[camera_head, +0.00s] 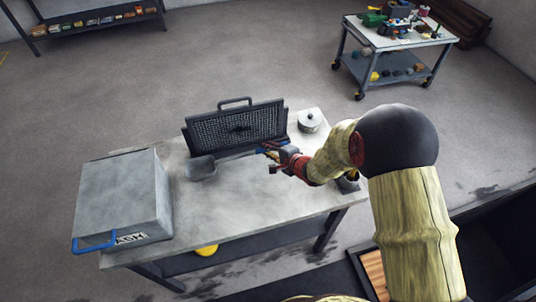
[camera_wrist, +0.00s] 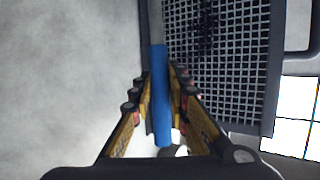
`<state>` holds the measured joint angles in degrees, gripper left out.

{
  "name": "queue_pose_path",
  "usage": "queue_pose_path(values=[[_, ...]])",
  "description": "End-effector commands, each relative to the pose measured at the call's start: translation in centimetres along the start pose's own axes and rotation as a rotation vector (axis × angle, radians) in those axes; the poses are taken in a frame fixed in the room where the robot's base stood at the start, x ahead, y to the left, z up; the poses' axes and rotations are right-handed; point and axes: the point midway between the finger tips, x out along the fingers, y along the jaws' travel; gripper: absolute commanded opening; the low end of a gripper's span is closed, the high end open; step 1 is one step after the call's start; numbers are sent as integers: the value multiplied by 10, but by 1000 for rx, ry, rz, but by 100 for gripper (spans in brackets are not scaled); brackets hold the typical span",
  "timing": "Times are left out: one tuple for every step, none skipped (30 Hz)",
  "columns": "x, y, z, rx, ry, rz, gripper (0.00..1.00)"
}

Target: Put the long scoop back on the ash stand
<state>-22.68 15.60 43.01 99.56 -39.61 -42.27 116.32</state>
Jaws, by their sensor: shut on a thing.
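The long scoop has a dark grey pan (camera_head: 201,167) and a thin shaft running right to my gripper (camera_head: 272,157). My gripper is shut on its blue handle, which runs between the fingers in the wrist view (camera_wrist: 160,75). The pan is over the left middle of a grey-topped metal table (camera_head: 235,205), in front of a black mesh screen. I cannot tell whether the pan touches the tabletop. The table carries a grey metal box (camera_head: 122,195) with a blue handle and a partly readable label. No separate ash stand can be made out for sure.
The black mesh screen (camera_head: 237,127) stands upright close behind the scoop, also in the wrist view (camera_wrist: 215,55). A lidded pot (camera_head: 309,121) is at the table's back right. A dark pot (camera_head: 347,184) is near its right edge. A wheeled cart (camera_head: 405,42) stands beyond. The front tabletop is bare.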

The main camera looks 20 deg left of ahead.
Motion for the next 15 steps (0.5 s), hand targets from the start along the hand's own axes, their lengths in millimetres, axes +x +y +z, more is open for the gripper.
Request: queue_pose_path(values=[[6,12,-2,3,0,2,0],[8,16,-3,3,0,2,0],[10,19,-3,3,0,1,0],[10,20,-4,3,0,1,0],[11,20,-4,3,0,1,0],[10,19,-4,3,0,0,0],[10,18,-3,2,0,0,0],[10,18,-3,2,0,0,0],[10,18,-3,2,0,0,0],[10,18,-3,2,0,0,0],[10,18,-3,2,0,0,0],[10,18,-3,2,0,0,0],[10,19,-3,2,0,0,0],[10,20,-4,2,0,0,0],[11,21,-4,3,0,0,0]])
